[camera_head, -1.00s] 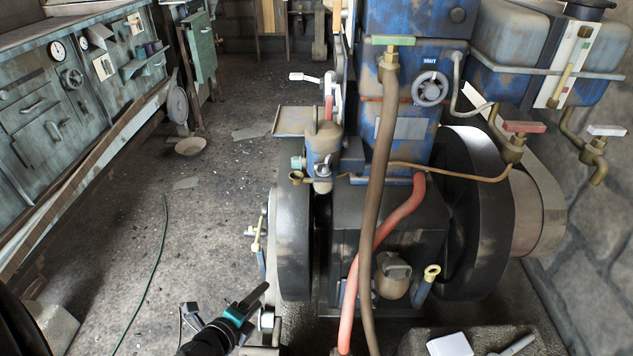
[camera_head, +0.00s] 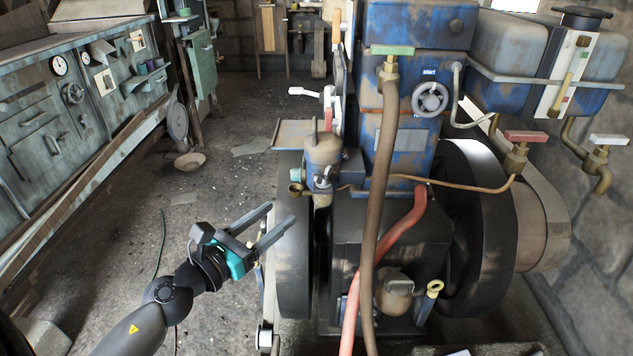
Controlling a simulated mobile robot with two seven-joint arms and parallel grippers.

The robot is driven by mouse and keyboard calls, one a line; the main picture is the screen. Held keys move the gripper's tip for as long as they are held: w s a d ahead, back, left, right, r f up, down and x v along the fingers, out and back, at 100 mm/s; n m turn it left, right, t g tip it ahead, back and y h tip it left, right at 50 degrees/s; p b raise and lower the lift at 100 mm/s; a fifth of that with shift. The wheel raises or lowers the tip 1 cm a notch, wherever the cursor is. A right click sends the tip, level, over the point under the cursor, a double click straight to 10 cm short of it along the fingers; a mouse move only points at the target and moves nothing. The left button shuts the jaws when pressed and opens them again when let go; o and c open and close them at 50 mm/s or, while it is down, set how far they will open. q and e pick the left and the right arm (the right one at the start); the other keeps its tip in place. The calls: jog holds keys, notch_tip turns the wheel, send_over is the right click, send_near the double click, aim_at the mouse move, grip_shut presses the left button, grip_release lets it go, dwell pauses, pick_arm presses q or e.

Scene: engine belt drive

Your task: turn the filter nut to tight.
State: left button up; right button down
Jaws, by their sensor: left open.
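My left gripper (camera_head: 281,213) reaches in from the lower left. Its two long dark fingers are apart with nothing between them, and its teal-banded body is behind them. The fingertips appear in front of the left black flywheel (camera_head: 293,250), just below the filter-like canister. That grey-brown canister (camera_head: 323,150) stands upright on the engine's left side, with a small pale fitting (camera_head: 322,183) at its foot and a teal cap (camera_head: 297,175) beside it. I cannot tell for sure which fitting is the filter nut. The gripper is apart from all of these. My right gripper is not in view.
The blue engine block (camera_head: 415,80) carries a handwheel (camera_head: 430,98). A brown hose (camera_head: 384,180) and a red hose (camera_head: 400,235) hang in front. A grey cabinet bench (camera_head: 60,130) lines the left.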

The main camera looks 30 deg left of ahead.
aim_at(318, 182)
pick_arm(q)
jog(key=w, duration=0.3)
jog(key=w+d+p, duration=0.1)
jog(key=w, duration=0.3)
jog(key=w+d, duration=0.1)
jog(key=w, duration=0.3)
jog(key=shift+w+p, duration=0.25)
jog(key=shift+p, duration=0.15)
jog(key=shift+w+d, duration=0.2)
jog(key=shift+w, duration=0.7)
grip_shut()
